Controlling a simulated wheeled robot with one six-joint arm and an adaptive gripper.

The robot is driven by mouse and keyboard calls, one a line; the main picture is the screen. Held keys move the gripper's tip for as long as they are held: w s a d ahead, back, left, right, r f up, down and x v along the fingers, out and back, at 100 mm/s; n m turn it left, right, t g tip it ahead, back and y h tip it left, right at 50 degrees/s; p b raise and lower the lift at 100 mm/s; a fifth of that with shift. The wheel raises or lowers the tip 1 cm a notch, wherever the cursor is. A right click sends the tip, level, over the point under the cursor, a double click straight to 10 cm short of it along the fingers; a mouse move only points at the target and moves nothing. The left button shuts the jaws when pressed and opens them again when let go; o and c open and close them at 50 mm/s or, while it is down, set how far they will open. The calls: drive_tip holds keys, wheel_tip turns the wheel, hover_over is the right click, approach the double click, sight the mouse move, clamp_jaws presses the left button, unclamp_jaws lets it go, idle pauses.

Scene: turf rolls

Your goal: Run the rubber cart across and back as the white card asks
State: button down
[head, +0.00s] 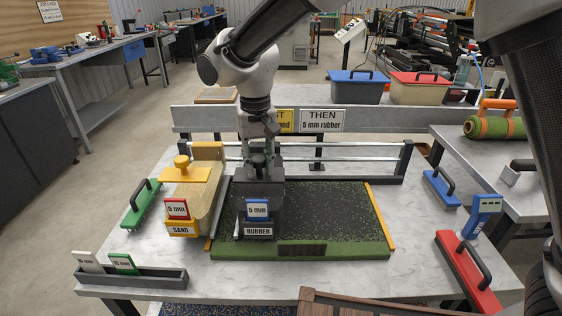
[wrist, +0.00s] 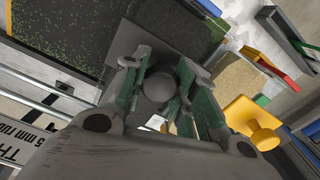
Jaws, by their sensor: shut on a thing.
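My gripper (head: 260,165) is shut on the round grey knob (wrist: 160,84) of the rubber cart. The dark rubber cart (head: 262,195) carries a blue 5 mm tag and a RUBBER label, and sits at the left side of the turf (head: 325,205). The turf is dark and speckled, with a green front edge. The white card (head: 323,120) reads THEN 5 mm rubber. The yellow card (head: 285,120) beside it is partly hidden by my arm. The sand cart (head: 190,200), with a yellow knob and red 5 mm tag, stands left of the turf.
Rails (head: 345,150) run behind the turf. Yellow strips edge the turf, the right one (head: 380,215) fully seen. A tag rack (head: 130,277) stands front left. The turf's right side is clear.

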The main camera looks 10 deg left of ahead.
sight(236, 174)
drive_tip(key=shift+s+a, duration=0.2)
drive_tip(key=shift+a, duration=0.7)
drive_tip(key=shift+s+a, duration=0.15)
drive_tip(key=shift+a, duration=0.7)
drive_tip(key=shift+s+a, duration=0.2)
drive_tip(key=shift+a, duration=0.7)
drive_tip(key=shift+r, duration=0.1)
drive_tip(key=c, duration=1.1)
unclamp_jaws()
drive_tip(key=shift+a, duration=0.15)
wheel_tip(236, 174, up, 12)
